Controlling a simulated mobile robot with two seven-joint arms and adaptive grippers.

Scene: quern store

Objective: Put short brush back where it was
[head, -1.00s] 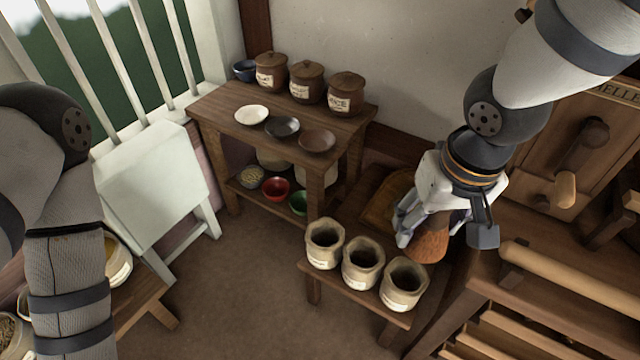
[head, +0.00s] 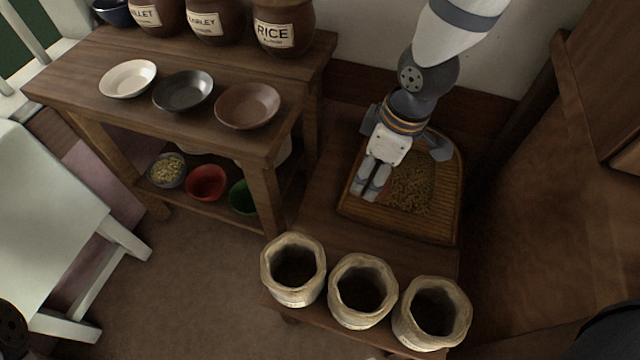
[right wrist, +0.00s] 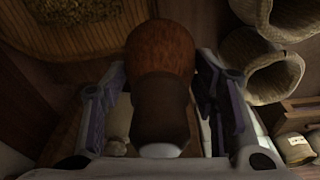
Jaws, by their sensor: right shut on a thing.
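The short brush (right wrist: 160,50) shows in the right wrist view, with reddish-brown bristles and a dark handle. My right gripper (right wrist: 160,85) is shut on its handle, one finger on each side. In the head view my right gripper (head: 368,190) is above the left part of a wooden tray (head: 395,226) of grain; I cannot make out the brush there. The tray also shows at the top left of the right wrist view (right wrist: 60,45). My left gripper is out of view.
Open sacks (head: 294,272), (head: 362,292), (head: 432,314) stand in a row along the low bench's front. A taller table (head: 220,135) at the left bears three shallow bowls and labelled jars (head: 283,25). Coloured bowls (head: 206,182) sit on its lower shelf.

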